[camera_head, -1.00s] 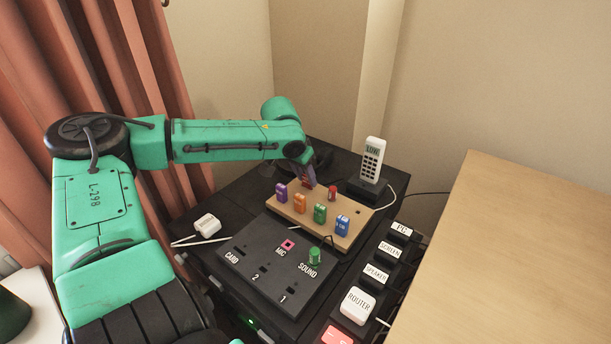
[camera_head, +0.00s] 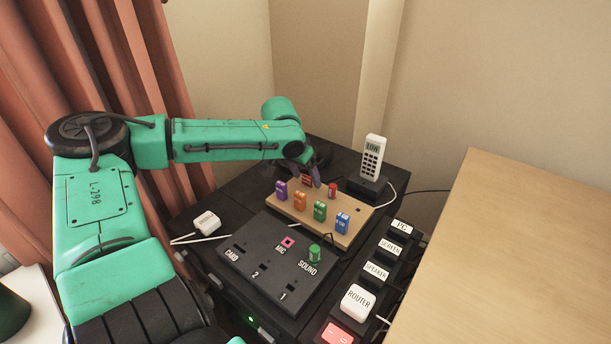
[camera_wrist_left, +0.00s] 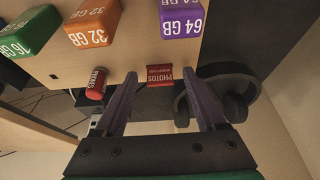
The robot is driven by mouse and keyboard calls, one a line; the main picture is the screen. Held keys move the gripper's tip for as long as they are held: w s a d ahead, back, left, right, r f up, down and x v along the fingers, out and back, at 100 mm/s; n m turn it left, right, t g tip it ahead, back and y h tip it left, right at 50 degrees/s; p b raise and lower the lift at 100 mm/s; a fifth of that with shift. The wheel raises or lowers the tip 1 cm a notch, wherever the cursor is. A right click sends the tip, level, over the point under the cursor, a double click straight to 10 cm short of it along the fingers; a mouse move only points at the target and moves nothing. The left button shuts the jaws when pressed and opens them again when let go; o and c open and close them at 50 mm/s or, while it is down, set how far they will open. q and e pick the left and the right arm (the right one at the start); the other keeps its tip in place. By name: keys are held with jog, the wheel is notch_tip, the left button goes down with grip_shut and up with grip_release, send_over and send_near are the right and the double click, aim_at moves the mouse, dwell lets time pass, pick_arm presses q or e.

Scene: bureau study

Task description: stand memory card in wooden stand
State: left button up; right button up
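The red memory card (camera_head: 307,179) stands at the back of the wooden stand (camera_head: 312,222), in line with a red cylinder (camera_head: 332,190). In the left wrist view the card (camera_wrist_left: 160,76) shows its PHOTOS label at the edge of the stand (camera_wrist_left: 120,62). Its lower end is hidden, so how deep it sits cannot be told. My left gripper (camera_head: 302,177) is open above the back of the stand. Its purple fingers (camera_wrist_left: 162,108) are on either side of the card, with visible gaps. My right gripper is not in view.
Purple (camera_head: 281,191), orange (camera_head: 299,202), green (camera_head: 320,211) and blue (camera_head: 342,224) sticks stand along the stand's front. A black panel (camera_head: 262,268) lies in front. A white phone (camera_head: 373,157) stands behind right. Headphones (camera_wrist_left: 228,92) lie close to my left gripper.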

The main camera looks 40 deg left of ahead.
aim_at(307, 176)
pick_arm(q)
jog(key=shift+r, duration=0.2)
jog(key=p+v, duration=0.1)
jog(key=v, duration=0.2)
jog(key=shift+w+p, duration=0.1)
jog(key=shift+p, duration=0.3)
jog(key=shift+r, duration=0.2)
jog(key=shift+v, duration=1)
jog(key=v, duration=0.9)
jog(key=shift+p, duration=0.45)
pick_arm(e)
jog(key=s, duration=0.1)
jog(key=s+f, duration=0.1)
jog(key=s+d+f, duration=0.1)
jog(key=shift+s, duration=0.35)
pick_arm(q)
jog(key=shift+d+f, duration=0.1)
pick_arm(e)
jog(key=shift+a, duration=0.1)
